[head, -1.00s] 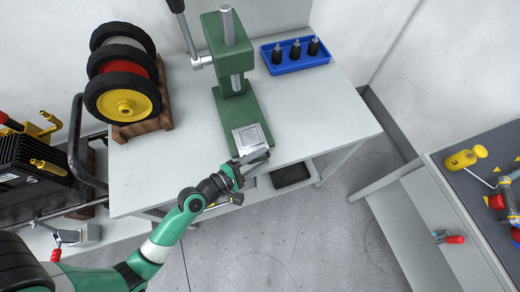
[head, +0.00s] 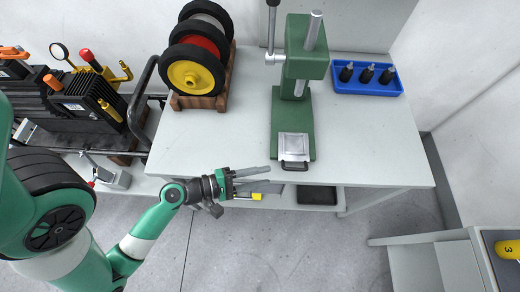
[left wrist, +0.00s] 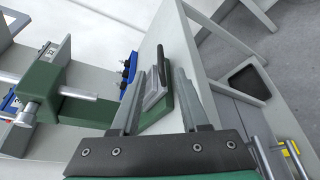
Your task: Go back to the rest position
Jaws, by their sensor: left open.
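My left gripper (head: 264,177) is open and empty in the head view, in front of the white table's front edge. In the left wrist view its two fingers (left wrist: 158,78) stand apart, and the square metal plate with a dark handle (left wrist: 154,92) shows between and beyond them. That plate (head: 293,147) rests on the foot of the green press (head: 305,72), up and to the right of the fingertips. The gripper looks apart from it. My right gripper is not in view.
On the white table (head: 375,140) stand a wooden rack of wheels (head: 202,101) and a blue tray (head: 367,87) with black-handled parts. Black machines (head: 85,98) stand at left. A grey-topped bench (head: 505,270) is at lower right. Open floor (head: 300,240) lies in front.

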